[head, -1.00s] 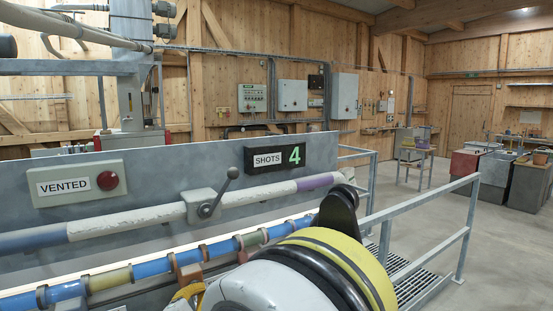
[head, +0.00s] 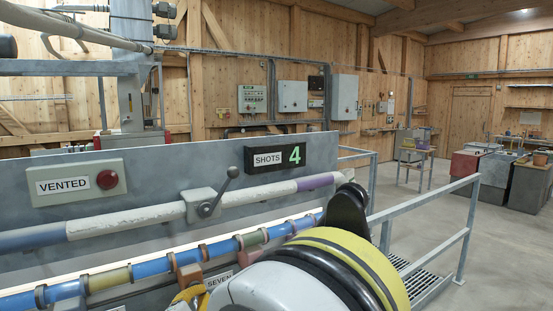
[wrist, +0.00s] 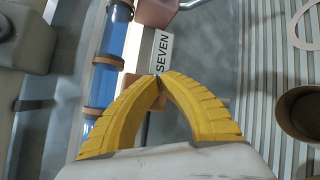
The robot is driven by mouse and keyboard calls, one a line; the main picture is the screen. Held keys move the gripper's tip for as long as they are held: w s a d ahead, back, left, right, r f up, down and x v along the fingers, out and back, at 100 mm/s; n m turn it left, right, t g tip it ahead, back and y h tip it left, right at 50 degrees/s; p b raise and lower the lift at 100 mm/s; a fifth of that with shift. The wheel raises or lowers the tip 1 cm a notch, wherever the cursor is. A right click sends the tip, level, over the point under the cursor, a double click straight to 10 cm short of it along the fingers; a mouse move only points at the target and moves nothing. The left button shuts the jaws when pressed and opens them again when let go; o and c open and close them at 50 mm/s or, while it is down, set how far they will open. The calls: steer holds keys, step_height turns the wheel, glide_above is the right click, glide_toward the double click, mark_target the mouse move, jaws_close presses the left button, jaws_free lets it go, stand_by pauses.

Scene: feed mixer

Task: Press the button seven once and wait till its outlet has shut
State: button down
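The label SEVEN (wrist: 163,53) lies just beyond my fingertips in the wrist view, and it also shows partly in the head view (head: 219,280). A salmon-coloured block (wrist: 154,102), perhaps the button, lies under my fingertips and is mostly hidden by them. A similar block shows in the head view (head: 190,274) beside the label. My gripper (wrist: 158,78) has its two yellow fingers together at the tips, with nothing held. Whether the tips touch the block cannot be told. I cannot make out the outlet.
A blue pipe with coloured bands (head: 150,268) runs along the panel. Above it are a pale rail with a lever (head: 206,208), a VENTED box with a red lamp (head: 107,179) and a SHOTS display (head: 277,157) reading 4. Grey railings (head: 425,208) stand to the right.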

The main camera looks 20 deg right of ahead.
steer(key=s, duration=0.1)
steer(key=s+d, duration=0.1)
steer(key=s, duration=0.3)
steer(key=shift+s+d+b, duration=0.15)
steer(key=shift+d+b, duration=0.1)
steer(key=shift+b, duration=0.1)
stand_by(0.3)
steer(key=s+d+m+g, duration=0.5)
steer(key=s+d+m, duration=0.25)
steer(key=d, duration=0.55)
steer(key=s+d+m+g+y, duration=0.1)
steer(key=s+m+y, duration=0.1)
steer(key=s+m, duration=0.4)
steer(key=s+d+m+g+y, duration=0.1)
steer(key=s+d+m+y, duration=0.1)
steer(key=s+m, duration=0.4)
steer(key=shift+s+d+f+y, duration=0.3)
steer(key=shift+s+y, duration=0.4)
steer(key=shift+s, duration=1.9)
